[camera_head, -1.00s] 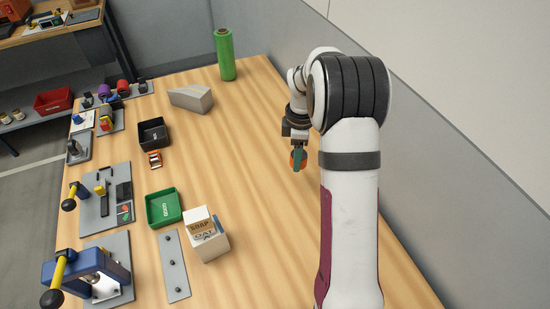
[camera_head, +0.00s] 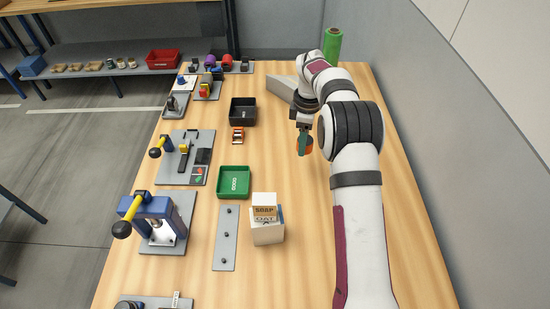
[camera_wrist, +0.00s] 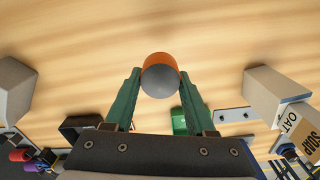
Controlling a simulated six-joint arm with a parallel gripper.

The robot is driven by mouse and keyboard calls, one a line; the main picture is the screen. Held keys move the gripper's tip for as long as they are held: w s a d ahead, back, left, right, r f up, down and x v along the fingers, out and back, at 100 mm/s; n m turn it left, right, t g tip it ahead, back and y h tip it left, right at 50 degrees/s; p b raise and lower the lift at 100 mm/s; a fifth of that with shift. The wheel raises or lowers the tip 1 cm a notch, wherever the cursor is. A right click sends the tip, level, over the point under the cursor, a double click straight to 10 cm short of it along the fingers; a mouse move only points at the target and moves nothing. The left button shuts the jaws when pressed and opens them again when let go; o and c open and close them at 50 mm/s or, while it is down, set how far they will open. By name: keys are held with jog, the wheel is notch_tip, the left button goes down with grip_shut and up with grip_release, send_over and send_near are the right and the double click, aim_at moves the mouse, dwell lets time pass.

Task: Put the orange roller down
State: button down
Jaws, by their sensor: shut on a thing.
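The orange roller (camera_wrist: 161,63) has a grey round end in the wrist view. My gripper (camera_wrist: 158,88) is shut on it, with one green finger on each side. In the head view my gripper (camera_head: 305,145) points down over the wooden table, right of the black bin and the green tray. The roller appears held above the table (camera_head: 285,165), but the height of the gap is hard to tell.
A soap box (camera_head: 266,225), green tray (camera_head: 233,182), black bin (camera_head: 243,111) and small orange item (camera_head: 238,136) stand left of my gripper. A grey wedge (camera_head: 281,88) and green roll (camera_head: 332,45) stand behind. Fixtures line the left edge; a grey wall (camera_head: 450,140) bounds the right. Wood around my gripper is clear.

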send_over(274, 162)
notch_tip(274, 162, down, 5)
jog(key=shift+d+f, duration=0.1)
jog(key=shift+f, duration=2.05)
jog(key=shift+f, duration=0.1)
jog(key=shift+c, duration=1.2)
grip_release()
